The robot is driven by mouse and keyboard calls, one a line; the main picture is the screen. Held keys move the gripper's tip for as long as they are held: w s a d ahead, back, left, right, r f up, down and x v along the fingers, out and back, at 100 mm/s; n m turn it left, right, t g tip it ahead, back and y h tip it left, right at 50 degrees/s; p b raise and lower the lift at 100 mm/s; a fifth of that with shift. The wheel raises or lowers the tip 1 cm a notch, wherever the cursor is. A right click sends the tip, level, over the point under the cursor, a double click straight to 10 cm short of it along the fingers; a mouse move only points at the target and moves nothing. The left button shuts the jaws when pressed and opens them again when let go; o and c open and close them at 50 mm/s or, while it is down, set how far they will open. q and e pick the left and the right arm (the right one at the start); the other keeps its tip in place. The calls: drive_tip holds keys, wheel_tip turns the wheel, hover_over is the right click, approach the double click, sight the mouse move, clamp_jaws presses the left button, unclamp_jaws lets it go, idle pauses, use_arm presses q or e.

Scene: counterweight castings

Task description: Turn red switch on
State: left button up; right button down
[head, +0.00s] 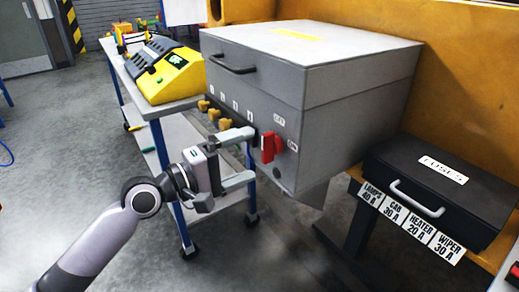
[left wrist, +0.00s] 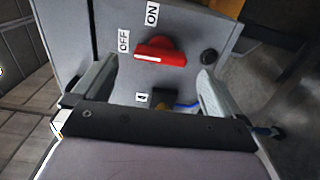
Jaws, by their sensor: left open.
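The red switch (head: 267,147) is a rotary handle on the front of the grey box (head: 310,140). In the head view its handle stands roughly upright, with the OFF label above and the ON label to the right. In the left wrist view the red switch (left wrist: 160,52) lies across the picture, its left end near the OFF label (left wrist: 124,41); the ON label (left wrist: 152,14) is above. My left gripper (head: 250,155) is open and empty just in front of the switch. In the wrist view its fingers (left wrist: 160,72) lie either side of the handle, apart from it. My right gripper is not in view.
Several yellow knobs (head: 213,114) sit on the box front left of the switch. A black fuse box (head: 440,190) stands at right. A cart (head: 165,105) bearing a yellow device (head: 172,77) is behind my left arm. Open floor lies at left.

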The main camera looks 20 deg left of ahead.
sight(263, 150)
use_arm(q)
drive_tip(key=shift+x, duration=2.4)
drive_tip(key=c, duration=1)
